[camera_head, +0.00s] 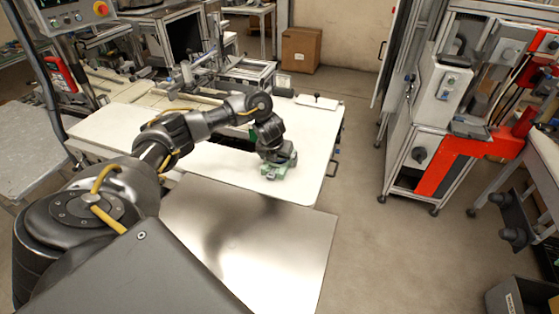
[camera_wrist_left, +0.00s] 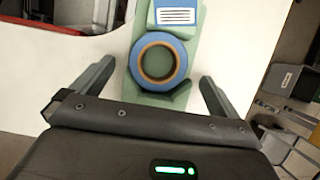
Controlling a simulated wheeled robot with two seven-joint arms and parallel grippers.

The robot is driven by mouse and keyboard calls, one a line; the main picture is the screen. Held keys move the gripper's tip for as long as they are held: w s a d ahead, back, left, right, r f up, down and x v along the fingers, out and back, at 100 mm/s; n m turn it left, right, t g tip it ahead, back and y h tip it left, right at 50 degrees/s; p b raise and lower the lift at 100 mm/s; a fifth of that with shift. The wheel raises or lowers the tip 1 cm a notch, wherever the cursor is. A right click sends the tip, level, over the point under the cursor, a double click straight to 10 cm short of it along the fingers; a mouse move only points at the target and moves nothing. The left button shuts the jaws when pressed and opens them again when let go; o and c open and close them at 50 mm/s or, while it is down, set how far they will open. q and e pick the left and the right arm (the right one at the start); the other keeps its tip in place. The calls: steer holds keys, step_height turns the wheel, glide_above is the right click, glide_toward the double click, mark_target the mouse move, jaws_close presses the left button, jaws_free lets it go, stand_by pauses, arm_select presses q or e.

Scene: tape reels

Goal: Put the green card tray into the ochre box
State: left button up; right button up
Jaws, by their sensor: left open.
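The green card tray (camera_head: 274,173) lies on the white table near its right front edge, partly hidden under my left gripper (camera_head: 277,158). In the left wrist view the tray (camera_wrist_left: 160,99) holds a blue ring-shaped reel (camera_wrist_left: 176,52) and a blue piece with a white label (camera_wrist_left: 176,15). My left gripper (camera_wrist_left: 156,74) is open, with one finger on each side of the tray's near end and a gap on both sides. I cannot make out a clearly ochre box in either view. My right gripper is not in view.
The white table (camera_head: 318,140) has free room right of the tray. A bare metal plate (camera_head: 260,245) lies in front. A brown cardboard box (camera_head: 301,50) stands on the far floor. A machine with a red frame (camera_head: 440,170) stands right, across open floor.

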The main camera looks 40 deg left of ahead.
arm_select(q)
steer(key=shift+f, duration=0.25)
steer(key=shift+c, duration=0.4)
steer(key=c, duration=1.1)
steer(key=shift+o, duration=0.2)
steer(key=shift+r, duration=0.15)
